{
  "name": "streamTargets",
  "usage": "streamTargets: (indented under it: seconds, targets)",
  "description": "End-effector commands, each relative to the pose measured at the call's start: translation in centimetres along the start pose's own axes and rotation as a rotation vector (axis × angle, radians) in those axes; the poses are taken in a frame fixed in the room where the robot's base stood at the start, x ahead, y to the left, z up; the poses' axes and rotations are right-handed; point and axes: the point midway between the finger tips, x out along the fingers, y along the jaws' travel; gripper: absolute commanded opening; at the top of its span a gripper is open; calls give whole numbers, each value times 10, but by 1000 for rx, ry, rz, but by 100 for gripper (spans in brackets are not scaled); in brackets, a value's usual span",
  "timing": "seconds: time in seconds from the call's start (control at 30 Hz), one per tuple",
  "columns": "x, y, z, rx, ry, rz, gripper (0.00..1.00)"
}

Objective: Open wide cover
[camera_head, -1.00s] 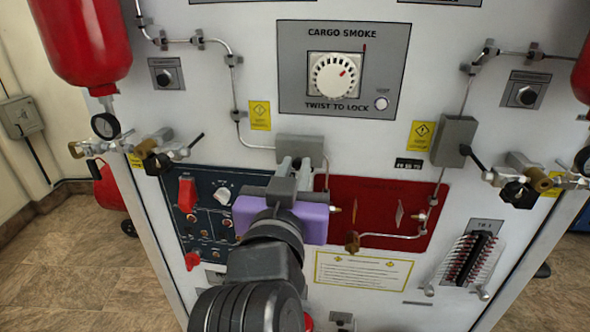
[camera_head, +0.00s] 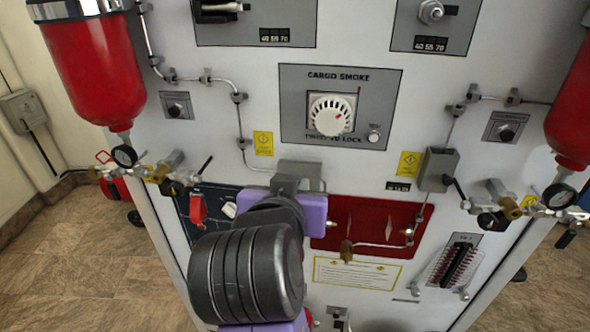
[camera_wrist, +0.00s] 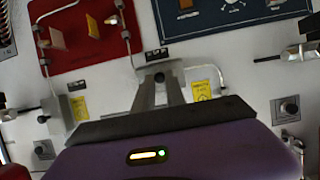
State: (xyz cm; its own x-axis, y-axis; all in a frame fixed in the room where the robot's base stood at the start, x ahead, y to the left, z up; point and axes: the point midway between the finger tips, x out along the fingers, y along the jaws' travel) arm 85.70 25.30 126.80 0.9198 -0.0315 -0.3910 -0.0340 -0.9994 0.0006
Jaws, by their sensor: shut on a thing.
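A wide grey cover (camera_head: 313,170) sits on the white panel below the CARGO SMOKE plate, between the dark blue panel and the red panel. My gripper (camera_head: 289,184) reaches up to it from below, and its fingers are shut on it. My arm and the purple gripper body hide the cover's lower part in the head view. In the wrist view, my gripper (camera_wrist: 160,85) has its fingers close together at the grey cover (camera_wrist: 186,69). The fingers hide part of it, and how far it is tilted cannot be told.
A dark blue switch panel (camera_head: 182,207) lies left of my gripper, and a red panel (camera_head: 375,217) with pipes lies right. A grey box (camera_head: 437,168) and valves (camera_head: 497,205) stick out farther right. A red bottle (camera_head: 95,72) hangs at the left.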

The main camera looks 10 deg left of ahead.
Motion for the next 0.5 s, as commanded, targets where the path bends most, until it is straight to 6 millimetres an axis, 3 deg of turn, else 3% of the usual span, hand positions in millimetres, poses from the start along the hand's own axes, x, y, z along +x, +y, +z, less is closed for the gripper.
streamTargets:
  seconds: [0.03,0.5]
  targets:
    - [-4,0,-11,3,-40,0,0]
    - [-10,-3,-33,5,-471,-7,0]
